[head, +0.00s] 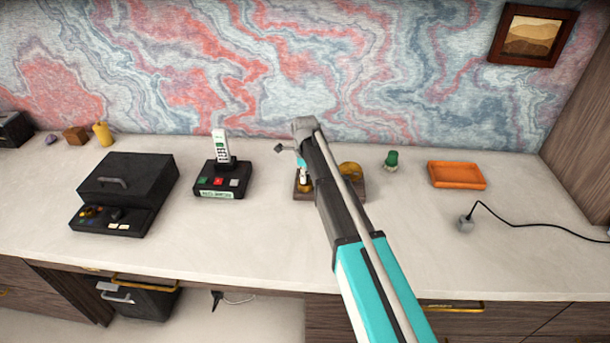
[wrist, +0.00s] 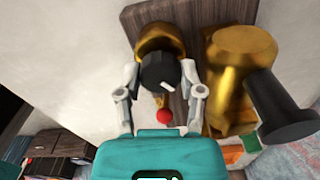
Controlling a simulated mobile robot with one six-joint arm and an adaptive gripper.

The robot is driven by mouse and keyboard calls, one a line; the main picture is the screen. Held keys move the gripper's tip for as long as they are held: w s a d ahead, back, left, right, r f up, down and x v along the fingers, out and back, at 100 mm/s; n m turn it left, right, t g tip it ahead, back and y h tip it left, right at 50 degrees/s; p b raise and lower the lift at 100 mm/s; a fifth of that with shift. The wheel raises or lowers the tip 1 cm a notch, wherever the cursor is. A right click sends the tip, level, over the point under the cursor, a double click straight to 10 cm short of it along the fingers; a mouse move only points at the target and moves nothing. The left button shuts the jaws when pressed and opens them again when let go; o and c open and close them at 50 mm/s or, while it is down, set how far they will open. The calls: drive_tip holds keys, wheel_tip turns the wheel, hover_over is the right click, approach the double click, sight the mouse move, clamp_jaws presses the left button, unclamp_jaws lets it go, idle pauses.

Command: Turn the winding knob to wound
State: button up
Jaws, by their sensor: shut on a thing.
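The winding knob (wrist: 160,72) is a dark round knob with a white mark, set on a brass body (wrist: 158,36) on a brown wooden base. In the wrist view, my gripper (wrist: 161,80) has one grey finger on each side of the knob and is shut on it. The white mark points to the lower right in that view. A small red ball (wrist: 164,116) sits just below the knob. In the head view my arm hides the knob and most of the device; part of its wooden base (head: 358,190) and brass part (head: 350,171) show.
A larger brass piece (wrist: 238,62) with a dark handle (wrist: 287,112) stands close to the right of my gripper in the wrist view. A phone on a dark cradle (head: 220,180) stands left of the arm. A green object (head: 391,159) and orange tray (head: 457,175) lie to the right.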

drive_tip(key=shift+s+m, duration=0.1)
drive_tip(key=shift+m, duration=0.4)
drive_tip(key=o, duration=1.2)
drive_tip(key=shift+c, duration=0.2)
drive_tip(key=shift+n, duration=0.5)
